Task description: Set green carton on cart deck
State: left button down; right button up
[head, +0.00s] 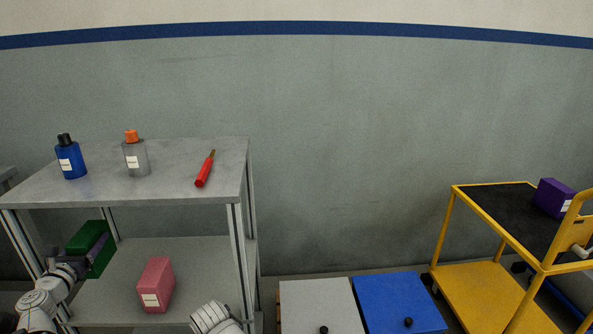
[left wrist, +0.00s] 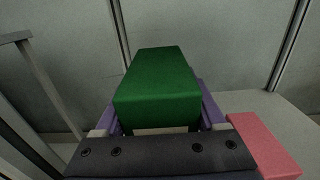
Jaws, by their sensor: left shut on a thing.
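The green carton (head: 103,264) is at the left part of the shelf unit, between its upper and lower boards. My left gripper (head: 92,247) is shut on it, with the fingers along its sides. In the left wrist view the carton (left wrist: 158,88) sits between the purple fingers (left wrist: 160,118). I cannot tell whether its underside touches the lower board. The yellow cart (head: 480,283) stands at the right, with a black top deck (head: 505,215) and a yellow lower deck. My right gripper is not in view.
A pink carton (head: 156,284) stands on the lower board (head: 200,255); it also shows in the wrist view (left wrist: 265,145). The top board (head: 190,165) holds a blue bottle, a grey bottle and a red tool. A purple carton (head: 553,198) sits on the cart's far right. Grey and blue lidded boxes stand between.

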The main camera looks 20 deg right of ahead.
aim_at(520, 212)
jog(key=k+l, duration=0.85)
jog(key=k+l+z, duration=0.25)
jog(key=k+l, duration=0.15)
jog(key=z, duration=1.45)
jog(key=i+l, duration=0.2)
jog(key=i, duration=0.3)
jog(key=i+l, duration=0.15)
jog(key=i, duration=0.35)
jog(key=i+l+z, duration=0.1)
jog(key=i, duration=0.35)
jog(key=l, duration=0.1)
